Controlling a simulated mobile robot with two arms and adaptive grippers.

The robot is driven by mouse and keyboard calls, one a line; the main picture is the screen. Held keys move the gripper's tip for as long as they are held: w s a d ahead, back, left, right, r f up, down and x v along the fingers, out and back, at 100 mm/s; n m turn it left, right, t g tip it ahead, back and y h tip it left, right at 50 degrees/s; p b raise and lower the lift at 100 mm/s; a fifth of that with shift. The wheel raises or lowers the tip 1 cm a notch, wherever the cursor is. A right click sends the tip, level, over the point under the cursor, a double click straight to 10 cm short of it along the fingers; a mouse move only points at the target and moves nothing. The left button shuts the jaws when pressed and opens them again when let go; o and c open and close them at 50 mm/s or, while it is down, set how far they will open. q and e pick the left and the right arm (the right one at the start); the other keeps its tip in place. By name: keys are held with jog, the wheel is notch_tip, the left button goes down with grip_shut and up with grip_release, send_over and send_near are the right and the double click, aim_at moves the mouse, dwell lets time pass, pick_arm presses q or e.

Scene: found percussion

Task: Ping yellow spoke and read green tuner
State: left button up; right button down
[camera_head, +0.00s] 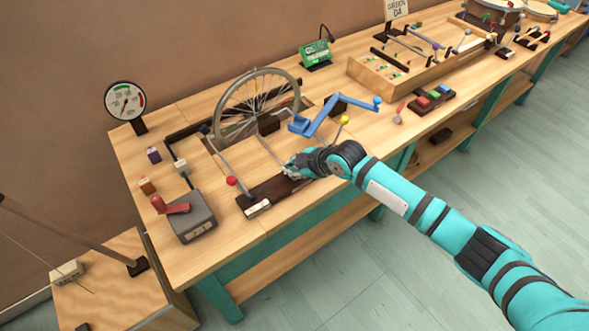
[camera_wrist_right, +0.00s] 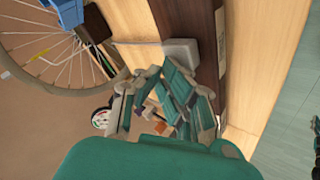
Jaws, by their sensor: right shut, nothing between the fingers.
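The spoked wheel (camera_head: 222,108) stands upright on the bench, and part of it shows in the wrist view (camera_wrist_right: 80,90). My right gripper (camera_head: 290,167) is shut and empty, low in front of the wheel, over a dark base strip (camera_head: 270,193). In the wrist view its fingers (camera_wrist_right: 175,95) are near a grey block (camera_wrist_right: 181,51) on that strip. My left gripper is out of view.
A blue crank (camera_head: 325,116) and a yellow-tipped rod (camera_head: 344,120) stand beside my right wrist. A red-tipped rod (camera_head: 232,181) and a grey box (camera_head: 193,226) with a red lever are at left. A round gauge (camera_head: 125,100) stands behind. A wooden tray (camera_head: 410,78) lies right.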

jog(key=shift+r+p, duration=0.4)
jog(key=shift+r, duration=0.3)
notch_tip(320, 180, up, 5)
jog(key=p, duration=0.4)
dwell(2.5)
